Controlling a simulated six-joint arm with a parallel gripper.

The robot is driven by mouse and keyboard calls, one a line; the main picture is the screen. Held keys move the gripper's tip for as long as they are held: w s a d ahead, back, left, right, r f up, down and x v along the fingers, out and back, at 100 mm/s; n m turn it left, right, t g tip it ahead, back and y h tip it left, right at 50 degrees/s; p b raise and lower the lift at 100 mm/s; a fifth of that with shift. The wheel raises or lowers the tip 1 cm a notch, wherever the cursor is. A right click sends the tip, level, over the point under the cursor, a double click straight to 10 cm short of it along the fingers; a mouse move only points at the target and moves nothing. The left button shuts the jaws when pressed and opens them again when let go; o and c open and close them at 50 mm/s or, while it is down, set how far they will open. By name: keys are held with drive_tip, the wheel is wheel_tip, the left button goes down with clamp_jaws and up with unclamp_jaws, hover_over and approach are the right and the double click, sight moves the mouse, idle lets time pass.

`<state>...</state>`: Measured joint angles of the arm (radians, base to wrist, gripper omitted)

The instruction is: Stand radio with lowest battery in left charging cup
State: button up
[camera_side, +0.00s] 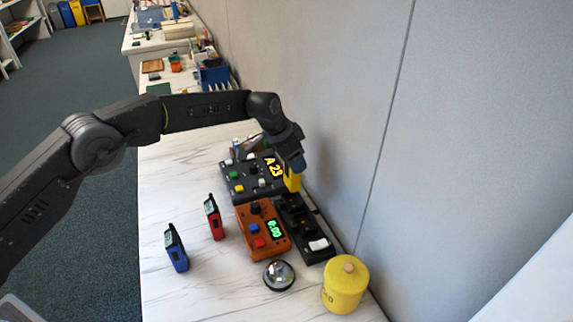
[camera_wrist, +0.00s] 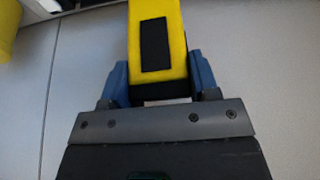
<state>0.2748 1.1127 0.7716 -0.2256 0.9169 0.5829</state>
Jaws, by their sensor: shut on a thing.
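My gripper (camera_side: 292,172) is shut on a yellow radio (camera_side: 292,183). The radio also shows between the blue fingers in the wrist view (camera_wrist: 157,45), with a black panel facing the camera. In the side view the radio is over the far end of the black charging base (camera_side: 318,249); I cannot tell whether it touches a cup. A blue radio (camera_side: 176,248) and a red radio (camera_side: 213,218) stand upright on the table at the left. Their battery displays are too small to read.
An orange box (camera_side: 262,230) with a green display stands beside the charging base. A dark control panel (camera_side: 238,190) reads "A 23" behind it. A silver bell (camera_side: 279,275) and a yellow lidded jar (camera_side: 345,286) stand in front. The wall is close on the right; the table's left front is clear.

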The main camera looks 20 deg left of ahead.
sight(293, 178)
drive_tip(key=shift+w, duration=0.2)
drive_tip(key=shift+f, duration=2.85)
drive_tip(key=shift+f, duration=0.6)
drive_tip(key=o, duration=1.2)
drive_tip(key=shift+v, duration=5.5)
drive_tip(key=shift+w, duration=0.1)
